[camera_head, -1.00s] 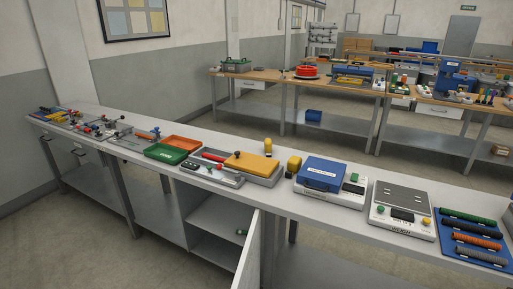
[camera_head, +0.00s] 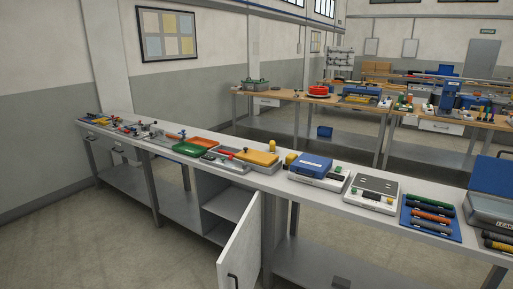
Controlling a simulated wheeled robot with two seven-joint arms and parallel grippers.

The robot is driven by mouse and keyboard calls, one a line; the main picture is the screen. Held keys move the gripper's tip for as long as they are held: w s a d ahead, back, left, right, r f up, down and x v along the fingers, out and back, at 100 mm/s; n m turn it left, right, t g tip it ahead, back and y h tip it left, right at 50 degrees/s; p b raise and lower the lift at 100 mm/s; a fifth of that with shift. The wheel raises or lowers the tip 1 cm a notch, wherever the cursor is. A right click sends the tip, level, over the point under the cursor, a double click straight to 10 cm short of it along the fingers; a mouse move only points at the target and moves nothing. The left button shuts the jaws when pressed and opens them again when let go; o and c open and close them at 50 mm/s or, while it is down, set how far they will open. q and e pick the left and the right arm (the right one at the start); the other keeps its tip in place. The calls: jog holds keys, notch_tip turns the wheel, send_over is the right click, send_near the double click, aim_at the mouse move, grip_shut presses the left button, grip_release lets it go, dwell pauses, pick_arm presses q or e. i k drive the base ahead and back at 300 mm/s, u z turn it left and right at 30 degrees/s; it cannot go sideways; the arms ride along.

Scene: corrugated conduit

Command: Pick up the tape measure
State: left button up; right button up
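A small yellow and dark block (camera_head: 290,158) stands on the long white workbench (camera_head: 345,200), just left of the blue case. It looks like the tape measure, but it is too small to be certain. Another small upright yellow object (camera_head: 272,146) stands near the bench's back edge, behind the yellow-topped box. Neither of my grippers is in view.
On the bench, a yellow-topped box (camera_head: 257,159), blue case (camera_head: 310,164), scale (camera_head: 372,186) and blue mat (camera_head: 430,226) of dark and orange tubes sit near these objects. A cabinet door (camera_head: 240,248) hangs open in front. Open floor lies at lower left.

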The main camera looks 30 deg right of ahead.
aim_at(273, 143)
jog(key=u, duration=0.25)
jog(key=i, duration=1.8)
jog(key=z, duration=0.65)
jog(key=i, duration=1.8)
jog(key=z, duration=1.05)
